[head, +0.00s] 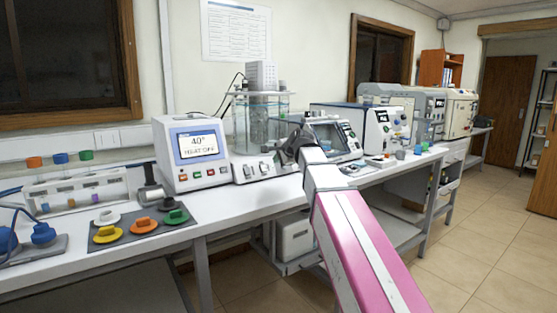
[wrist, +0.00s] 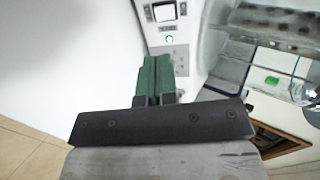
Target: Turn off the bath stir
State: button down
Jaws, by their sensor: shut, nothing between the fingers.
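The bath (head: 243,125) is a clear glass vessel with a grey stirrer head (head: 262,77) on top, standing on the bench. Its low white base (head: 250,170) carries a few small switches on the front. My gripper (head: 291,142) is in front of the bath's right side, close to it; whether it touches cannot be told. In the wrist view my gripper's green fingers (wrist: 155,72) are shut together with nothing between them.
A white controller (head: 197,150) with a display and several buttons stands left of the bath. A dark mat (head: 125,237) with coloured caps lies at the front left. More instruments (head: 375,125) line the bench to the right. The bench front (head: 225,205) is mostly clear.

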aim_at(264, 170)
jog(key=x, duration=1)
jog(key=shift+w+a+f, duration=0.15)
jog(key=shift+w+f, duration=0.05)
